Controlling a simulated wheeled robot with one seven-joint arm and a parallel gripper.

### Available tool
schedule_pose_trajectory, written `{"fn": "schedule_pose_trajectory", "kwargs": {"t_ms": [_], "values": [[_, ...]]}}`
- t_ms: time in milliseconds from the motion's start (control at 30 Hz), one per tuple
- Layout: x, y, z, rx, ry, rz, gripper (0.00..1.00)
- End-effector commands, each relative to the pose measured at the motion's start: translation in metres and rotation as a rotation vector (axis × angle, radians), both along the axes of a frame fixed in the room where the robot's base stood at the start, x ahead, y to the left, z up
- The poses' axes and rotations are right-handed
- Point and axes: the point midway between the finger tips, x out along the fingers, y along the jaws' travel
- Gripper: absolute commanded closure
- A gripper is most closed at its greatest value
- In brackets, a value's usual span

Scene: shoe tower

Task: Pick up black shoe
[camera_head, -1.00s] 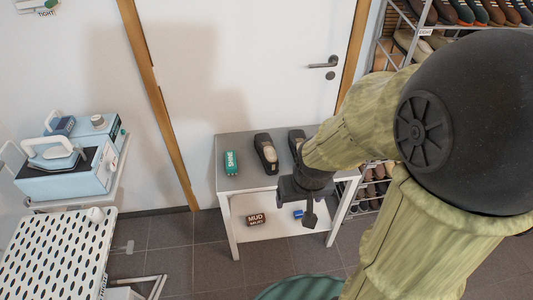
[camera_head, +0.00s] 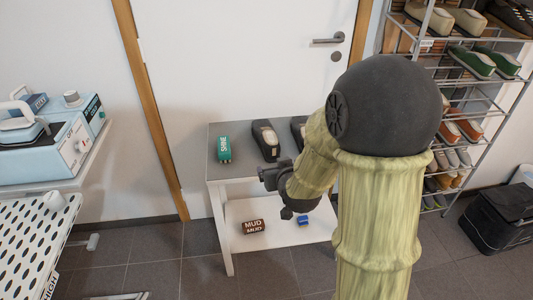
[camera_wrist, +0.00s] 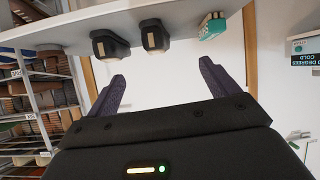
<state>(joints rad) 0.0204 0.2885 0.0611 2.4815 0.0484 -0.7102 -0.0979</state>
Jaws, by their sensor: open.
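A pair of black shoes with light insoles stands on the grey top of a small white table (camera_head: 235,168). The left shoe (camera_head: 265,140) is in full view, and the right shoe (camera_head: 298,128) is partly hidden by my arm. In the wrist view, which looks upside down, the left shoe (camera_wrist: 153,37) and the right shoe (camera_wrist: 110,45) show at the top, beyond the fingers. My gripper (camera_wrist: 162,78) is open with nothing between its purple fingers. In the head view my gripper (camera_head: 268,178) is in front of the tabletop edge, apart from the shoes.
A green SHINE box (camera_head: 224,149) stands left of the shoes. A brown MUD box (camera_head: 253,227) and a small blue item (camera_head: 303,220) lie on the lower shelf. A shoe rack (camera_head: 470,110) stands at right, and blue machines (camera_head: 55,145) at left. A door is behind the table.

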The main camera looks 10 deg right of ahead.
Motion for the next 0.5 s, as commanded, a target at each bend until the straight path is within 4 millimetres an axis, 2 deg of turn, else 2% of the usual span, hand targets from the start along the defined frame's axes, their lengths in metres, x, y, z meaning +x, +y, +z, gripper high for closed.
{"fn": "schedule_pose_trajectory", "kwargs": {"t_ms": [33,400,500], "values": [[0.006,0.0,-0.025,-0.002,-0.037,-0.001,0.13],[0.04,-0.001,-0.086,-0.024,-0.356,-0.012,0.13],[0.044,-0.001,-0.095,-0.03,-0.427,-0.018,0.13]]}}
